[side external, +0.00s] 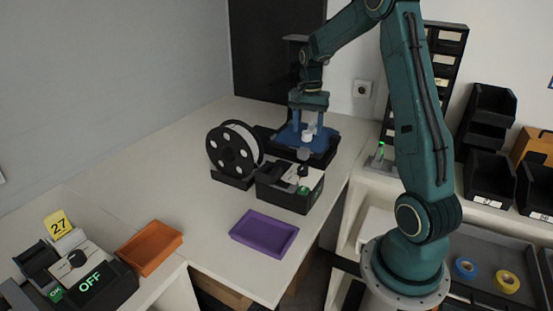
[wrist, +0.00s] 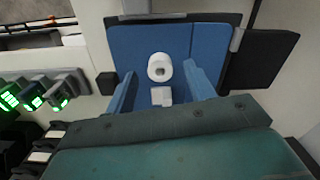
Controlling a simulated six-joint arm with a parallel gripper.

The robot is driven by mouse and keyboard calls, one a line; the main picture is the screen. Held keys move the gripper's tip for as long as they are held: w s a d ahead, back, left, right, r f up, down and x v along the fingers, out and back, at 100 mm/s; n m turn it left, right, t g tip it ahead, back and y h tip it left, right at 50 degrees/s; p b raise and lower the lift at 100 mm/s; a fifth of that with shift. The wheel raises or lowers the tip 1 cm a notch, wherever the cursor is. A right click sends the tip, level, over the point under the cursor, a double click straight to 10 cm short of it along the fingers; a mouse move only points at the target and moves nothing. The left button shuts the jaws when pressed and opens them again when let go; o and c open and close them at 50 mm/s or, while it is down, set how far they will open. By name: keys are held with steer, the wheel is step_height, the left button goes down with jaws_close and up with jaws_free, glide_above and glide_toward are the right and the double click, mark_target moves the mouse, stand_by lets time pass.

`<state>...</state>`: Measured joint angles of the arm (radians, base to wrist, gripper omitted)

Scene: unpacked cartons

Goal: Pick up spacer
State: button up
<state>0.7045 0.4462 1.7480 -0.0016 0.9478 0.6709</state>
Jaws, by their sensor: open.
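The spacer (wrist: 160,67), a small white cylinder with a hole in its top, stands on a blue plate (wrist: 133,42) in the wrist view. A small white block (wrist: 161,96) shows just below it in that view; I cannot tell whether they touch. In the side view the spacer (side external: 307,136) shows as a small white shape on the blue plate (side external: 288,137) of a black machine. My gripper (side external: 309,125) is above the plate with its fingers pointing down. It is open, with one blue finger to each side of the spacer in the wrist view, and holds nothing.
A black spool (side external: 229,154) of white filament and a black box (side external: 284,196) stand in front of the plate. A purple tray (side external: 264,234) and an orange tray (side external: 150,248) lie nearer. An "OFF" display unit (side external: 99,284) is at lower left. The table's left middle is clear.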

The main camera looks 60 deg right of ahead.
mark_target(307, 132)
steer(key=shift+f, duration=0.7)
steer(key=c, duration=1)
steer(key=shift+r, duration=0.2)
steer(key=shift+c, duration=0.2)
step_height(307, 132, up, 20)
steer(key=shift+f, duration=0.2)
